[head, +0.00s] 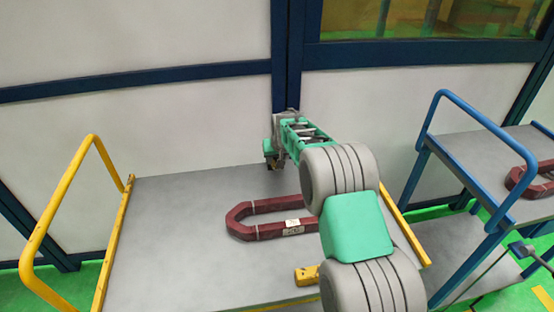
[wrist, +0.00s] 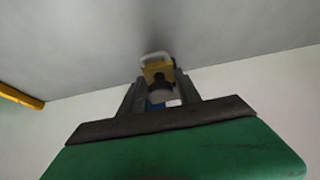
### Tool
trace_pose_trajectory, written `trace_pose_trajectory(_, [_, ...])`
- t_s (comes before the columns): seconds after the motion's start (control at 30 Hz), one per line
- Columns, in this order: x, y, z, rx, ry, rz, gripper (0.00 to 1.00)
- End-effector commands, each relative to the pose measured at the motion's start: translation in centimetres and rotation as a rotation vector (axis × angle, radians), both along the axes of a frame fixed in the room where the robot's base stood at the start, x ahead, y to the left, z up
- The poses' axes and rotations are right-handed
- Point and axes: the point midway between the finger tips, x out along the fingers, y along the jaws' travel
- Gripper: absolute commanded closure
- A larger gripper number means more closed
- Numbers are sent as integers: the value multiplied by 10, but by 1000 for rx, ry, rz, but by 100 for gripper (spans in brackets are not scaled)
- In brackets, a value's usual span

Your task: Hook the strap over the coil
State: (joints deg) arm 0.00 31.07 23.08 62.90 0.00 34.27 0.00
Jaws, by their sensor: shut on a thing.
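The coil (head: 255,232) is a dark red elongated loop with pale bands and a white label. It lies flat on the grey table top, its right end hidden behind my arm in the head view. My gripper (head: 271,160) is beyond the coil, over the table's back edge, apart from the coil. In the wrist view my gripper (wrist: 160,88) is shut on a small yellow-brown piece with a pale loop at its tip, which seems to be the strap (wrist: 157,70). Its full shape is hidden by the fingers. The coil is out of the wrist view.
The grey table top (head: 160,235) has yellow rails (head: 82,170) at its sides and is clear left of the coil. A yellow block (head: 306,275) is near the front. A white wall stands behind. A blue cart (head: 470,190) with another red coil (head: 518,182) is at right.

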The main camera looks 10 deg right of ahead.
Motion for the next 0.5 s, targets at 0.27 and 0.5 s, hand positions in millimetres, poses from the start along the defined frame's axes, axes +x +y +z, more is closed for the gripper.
trace_pose_trajectory(0.27, [-19,0,0,0,1,0,100])
trace_pose_trajectory(0.5, [-36,0,0,0,0,0,100])
